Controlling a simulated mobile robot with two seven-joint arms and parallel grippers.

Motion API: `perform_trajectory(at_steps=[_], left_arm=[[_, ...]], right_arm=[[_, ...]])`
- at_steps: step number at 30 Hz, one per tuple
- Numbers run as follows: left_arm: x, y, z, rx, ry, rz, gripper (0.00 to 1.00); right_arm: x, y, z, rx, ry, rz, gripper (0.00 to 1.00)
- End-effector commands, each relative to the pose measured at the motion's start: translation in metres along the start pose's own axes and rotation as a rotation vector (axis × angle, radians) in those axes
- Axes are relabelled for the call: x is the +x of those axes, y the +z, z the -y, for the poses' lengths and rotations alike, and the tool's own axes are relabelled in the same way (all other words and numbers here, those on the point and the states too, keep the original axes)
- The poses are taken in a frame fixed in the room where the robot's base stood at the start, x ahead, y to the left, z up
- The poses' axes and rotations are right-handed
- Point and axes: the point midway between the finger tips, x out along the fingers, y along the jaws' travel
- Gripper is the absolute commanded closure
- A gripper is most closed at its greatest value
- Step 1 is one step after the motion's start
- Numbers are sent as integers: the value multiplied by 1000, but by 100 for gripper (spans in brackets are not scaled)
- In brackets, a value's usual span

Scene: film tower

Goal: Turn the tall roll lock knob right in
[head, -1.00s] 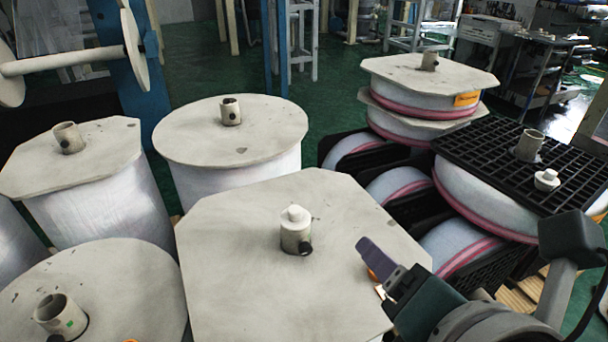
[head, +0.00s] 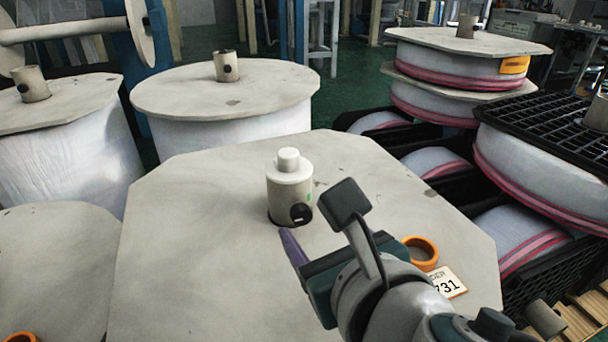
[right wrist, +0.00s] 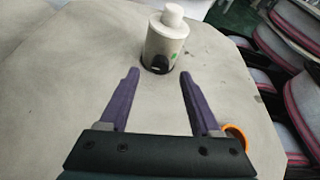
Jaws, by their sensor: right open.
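The tall roll (head: 200,215) has a pale clipped-corner top plate and fills the middle front of the head view. A light core tube (head: 288,190) with a stepped white cap stands upright on it. The dark round lock knob (head: 300,214) is low on the tube's near side; in the right wrist view the knob (right wrist: 160,64) sits ahead, between the lines of the fingers. My right gripper (head: 290,240) is open and empty, its purple fingers low over the plate, just short of the knob. The wrist view shows both fingertips (right wrist: 159,74) apart. My left gripper is not in view.
An orange ring (head: 420,253) and a number card (head: 447,283) lie on the plate at right, beside my arm. Other wrapped rolls (head: 225,90) stand behind and left. Stacked rolls (head: 460,70) and a black grid pallet (head: 535,120) stand at right.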

Motion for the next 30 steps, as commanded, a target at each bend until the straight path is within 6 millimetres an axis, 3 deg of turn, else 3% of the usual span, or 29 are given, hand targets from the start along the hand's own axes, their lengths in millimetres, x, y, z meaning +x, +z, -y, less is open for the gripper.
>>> perform_trajectory(at_steps=[1,6,17,30], left_arm=[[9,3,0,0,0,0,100],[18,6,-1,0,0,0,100],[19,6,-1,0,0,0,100],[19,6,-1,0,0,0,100]], right_arm=[[12,-3,-1,1,0,2,36],[32,-2,0,3,0,1,36],[38,0,0,3,1,0,36],[38,0,0,3,0,-1,84]])
